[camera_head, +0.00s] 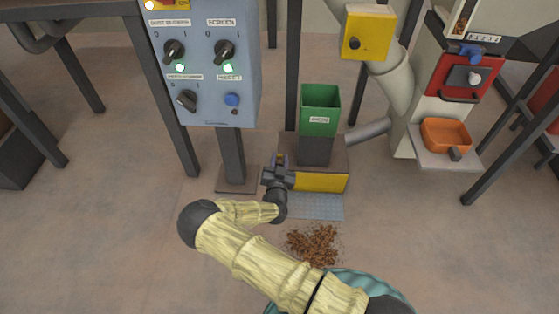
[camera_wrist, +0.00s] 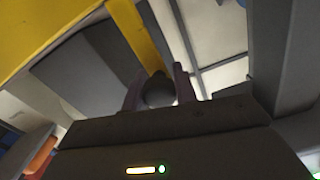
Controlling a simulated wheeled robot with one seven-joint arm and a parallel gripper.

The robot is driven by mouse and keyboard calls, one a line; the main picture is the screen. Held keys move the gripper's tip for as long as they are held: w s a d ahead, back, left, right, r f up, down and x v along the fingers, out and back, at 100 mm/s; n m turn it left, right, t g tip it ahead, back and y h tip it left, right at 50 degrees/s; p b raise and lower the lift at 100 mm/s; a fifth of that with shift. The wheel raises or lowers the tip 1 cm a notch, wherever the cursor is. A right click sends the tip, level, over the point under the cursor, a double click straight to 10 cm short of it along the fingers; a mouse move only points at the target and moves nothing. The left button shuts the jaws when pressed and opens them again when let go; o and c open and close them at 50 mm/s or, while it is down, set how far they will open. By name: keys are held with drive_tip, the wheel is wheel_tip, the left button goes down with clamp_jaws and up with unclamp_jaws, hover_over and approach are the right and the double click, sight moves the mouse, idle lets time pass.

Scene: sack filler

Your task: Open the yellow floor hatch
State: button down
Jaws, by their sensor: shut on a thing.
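The yellow floor hatch (camera_head: 320,182) shows as a yellow panel low on the front of a squat box below the green chute; it looks shut. My gripper (camera_head: 278,164) is at the left end of this box, in front of it. In the wrist view its two fingers (camera_wrist: 158,95) are shut on a dark round knob (camera_wrist: 158,88). A yellow bar (camera_wrist: 146,40) runs up from the knob. A small yellow bit also shows at the gripper in the head view. A wide yellow surface (camera_wrist: 40,35) fills the wrist view's upper left; I cannot tell if it is the hatch.
A green chute (camera_head: 320,112) rises above the box. Brown spilled material (camera_head: 313,244) lies on the floor before a metal plate (camera_head: 316,207). An orange tray (camera_head: 445,135) is at right.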

wheel_tip(320, 180, up, 10)
drive_tip(key=p, duration=1)
drive_tip(key=shift+r, duration=0.25)
drive_tip(key=c, duration=1.1)
unclamp_jaws()
drive_tip(key=shift+s, duration=0.1)
drive_tip(key=s+p, duration=0.6)
drive_tip(key=s, duration=1.1)
drive_tip(key=shift+a+p, duration=0.3)
drive_tip(key=shift+s, duration=0.1)
